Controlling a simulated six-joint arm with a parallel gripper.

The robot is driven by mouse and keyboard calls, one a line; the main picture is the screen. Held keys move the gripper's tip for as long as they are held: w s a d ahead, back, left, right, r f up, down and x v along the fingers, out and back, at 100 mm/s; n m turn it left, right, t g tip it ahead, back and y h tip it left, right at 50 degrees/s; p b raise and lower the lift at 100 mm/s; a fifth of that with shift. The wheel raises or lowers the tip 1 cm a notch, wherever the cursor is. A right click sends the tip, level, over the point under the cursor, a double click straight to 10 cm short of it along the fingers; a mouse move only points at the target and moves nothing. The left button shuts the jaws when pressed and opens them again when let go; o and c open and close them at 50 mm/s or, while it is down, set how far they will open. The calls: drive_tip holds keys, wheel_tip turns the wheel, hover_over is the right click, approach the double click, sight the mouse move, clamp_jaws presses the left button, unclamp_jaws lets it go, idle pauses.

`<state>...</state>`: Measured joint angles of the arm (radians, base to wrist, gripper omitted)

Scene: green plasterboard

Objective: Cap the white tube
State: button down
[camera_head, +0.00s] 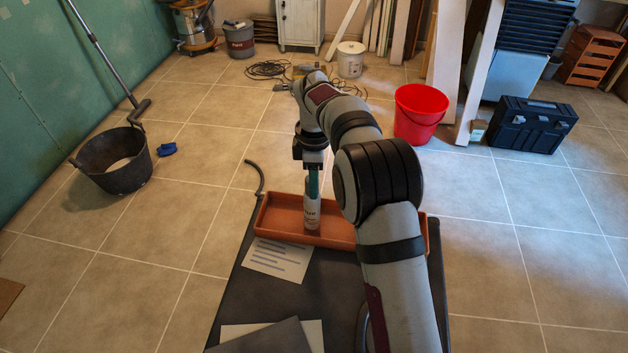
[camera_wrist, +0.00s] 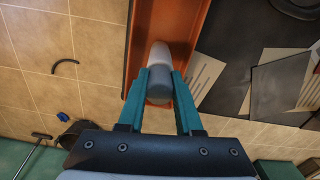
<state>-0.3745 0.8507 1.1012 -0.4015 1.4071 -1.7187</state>
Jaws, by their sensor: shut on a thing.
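The white tube (camera_head: 312,217) stands upright at the orange tray (camera_head: 285,214), with dark lettering on its side. My gripper (camera_head: 314,186) is directly above it, pointing down. In the wrist view the teal fingers of my gripper (camera_wrist: 161,76) are closed around a grey cylindrical piece (camera_wrist: 157,86), which looks like the cap. The white tube (camera_wrist: 160,53) shows just beyond the fingertips, in line with the grey piece. The two look touching or nearly so. I cannot tell whether the cap is seated on the tube.
The tray lies on a dark table (camera_head: 290,290) with a printed sheet (camera_head: 278,260) in front of it. A dark flat panel (camera_head: 270,338) and papers lie near the front edge. A red bucket (camera_head: 418,112) and black toolbox (camera_head: 533,124) stand on the floor behind.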

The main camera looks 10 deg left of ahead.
unclamp_jaws()
idle(0.5)
drive_tip(key=shift+r, duration=0.1)
drive_tip(key=shift+r, duration=3.45)
clamp_jaws()
drive_tip(key=shift+f, duration=0.1)
